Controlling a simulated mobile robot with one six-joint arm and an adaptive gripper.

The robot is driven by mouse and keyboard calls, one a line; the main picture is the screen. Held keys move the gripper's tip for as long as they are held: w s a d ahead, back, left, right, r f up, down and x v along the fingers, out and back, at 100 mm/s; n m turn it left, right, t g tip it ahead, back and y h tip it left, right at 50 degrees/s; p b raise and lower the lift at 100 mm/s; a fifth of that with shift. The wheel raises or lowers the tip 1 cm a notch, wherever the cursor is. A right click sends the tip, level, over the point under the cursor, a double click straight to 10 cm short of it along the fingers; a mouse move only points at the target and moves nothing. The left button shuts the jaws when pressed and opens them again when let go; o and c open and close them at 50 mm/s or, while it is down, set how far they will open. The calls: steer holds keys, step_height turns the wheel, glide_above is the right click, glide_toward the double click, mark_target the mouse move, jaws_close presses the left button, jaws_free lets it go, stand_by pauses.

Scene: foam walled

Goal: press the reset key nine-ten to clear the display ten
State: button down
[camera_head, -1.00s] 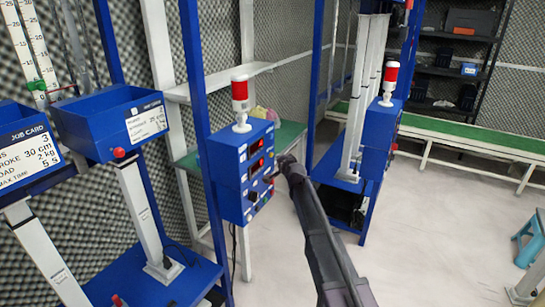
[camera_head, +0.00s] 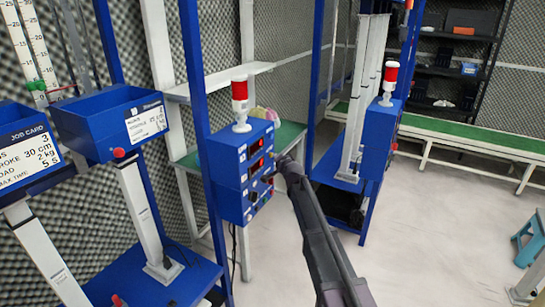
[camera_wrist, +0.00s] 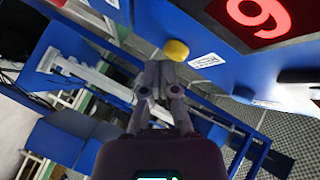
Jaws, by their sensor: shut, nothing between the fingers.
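The blue control box (camera_head: 232,173) hangs on a blue post, with two red-lit displays, the upper (camera_head: 257,146) and the lower (camera_head: 257,165), on its front. My gripper (camera_wrist: 160,70) is shut and empty, with its fingertips close to a round yellow button (camera_wrist: 176,51) in the wrist view. I cannot tell whether they touch it. A white label (camera_wrist: 206,60) sits beside the button; its text is unreadable. One display (camera_wrist: 258,15) shows a large red digit, cut off and turned. In the head view my gripper (camera_head: 281,162) is at the box's right front edge and hides part of the panel.
A red and white beacon (camera_head: 240,103) stands on the box. A second blue box (camera_head: 379,138) with a beacon is to the right. A blue tray (camera_head: 110,130) and job card are at left. A green-topped bench (camera_head: 480,141) runs behind.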

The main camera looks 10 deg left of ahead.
steer(key=shift+w+a, duration=0.15)
steer(key=shift+a, duration=0.35)
stand_by(0.8)
steer(key=shift+d, duration=0.2)
stand_by(0.3)
steer(key=shift+s+d, duration=0.35)
steer(key=shift+d, duration=0.3)
steer(key=shift+d, duration=0.1)
steer(key=shift+s+d, duration=0.3)
steer(key=shift+d, duration=0.45)
steer(key=shift+s+d, duration=0.25)
steer(key=shift+d, duration=0.5)
steer(key=shift+s+d, duration=0.3)
steer(key=shift+d, duration=0.45)
steer(key=s+d+f+n+g+h+p, duration=0.2)
steer(key=s+d+g, duration=0.2)
steer(key=s+d, duration=0.4)
steer(key=s+d+f+n+g+h+p, duration=0.2)
steer(key=s+d+g, duration=0.3)
steer(key=s, duration=1.4)
steer(key=s+d+f+n+g+h+p, duration=0.2)
steer(key=s+d+g+p, duration=0.2)
steer(key=s+d, duration=0.9)
steer(key=shift+s+f+g+h, duration=0.2)
steer(key=shift+g+h, duration=0.2)
